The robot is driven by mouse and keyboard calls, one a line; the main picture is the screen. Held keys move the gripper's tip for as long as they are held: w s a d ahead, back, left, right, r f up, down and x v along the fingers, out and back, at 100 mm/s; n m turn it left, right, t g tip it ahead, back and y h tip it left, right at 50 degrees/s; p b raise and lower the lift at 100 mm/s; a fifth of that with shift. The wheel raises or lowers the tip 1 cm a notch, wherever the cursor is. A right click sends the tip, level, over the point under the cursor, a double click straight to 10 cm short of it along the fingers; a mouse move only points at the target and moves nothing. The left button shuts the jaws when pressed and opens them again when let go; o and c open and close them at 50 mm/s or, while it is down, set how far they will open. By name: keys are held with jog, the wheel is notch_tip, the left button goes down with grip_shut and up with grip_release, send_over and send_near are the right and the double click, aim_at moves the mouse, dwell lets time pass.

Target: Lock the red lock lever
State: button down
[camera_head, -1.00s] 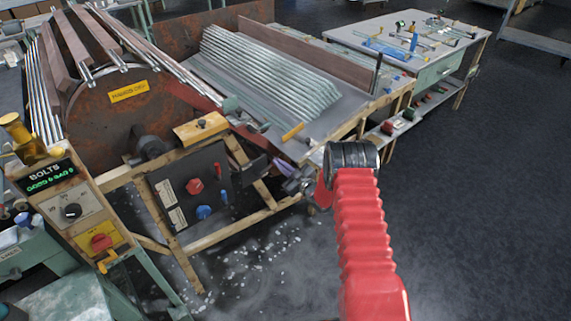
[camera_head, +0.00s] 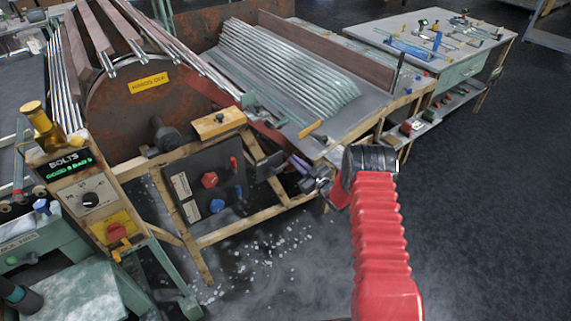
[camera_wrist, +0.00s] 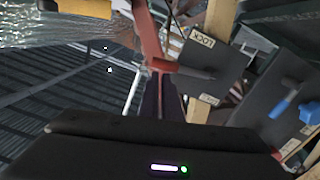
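A red bar (camera_wrist: 150,38) with a short red crosspiece (camera_wrist: 180,67) shows in the wrist view, left of a dark plate with a LOCK label (camera_wrist: 202,38). I take this red part to be the lock lever, but cannot be certain. My gripper's two dark fingers (camera_wrist: 162,82) point up at the crosspiece, with a narrow gap between them. Whether they touch or hold it is unclear. In the head view, my gripper (camera_head: 298,170) is at the machine's front corner, right of a dark plate (camera_head: 269,165). The lever cannot be made out clearly there.
A dark control panel (camera_head: 205,190) with red and blue controls is left of my gripper. The wooden frame (camera_head: 250,219) and sloped tubing table (camera_head: 350,112) are close by. A bolts control box (camera_head: 80,185) stands at left. Floor at right is clear.

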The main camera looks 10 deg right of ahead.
jog(key=shift+s+d+f, duration=0.1)
jog(key=shift+d+f, duration=0.1)
jog(key=shift+f, duration=0.15)
jog(key=s+d+r, duration=0.4)
jog(key=s+r, duration=0.1)
jog(key=s, duration=0.4)
jog(key=shift+s+d, duration=0.15)
jog(key=shift+s, duration=0.1)
dwell(0.3)
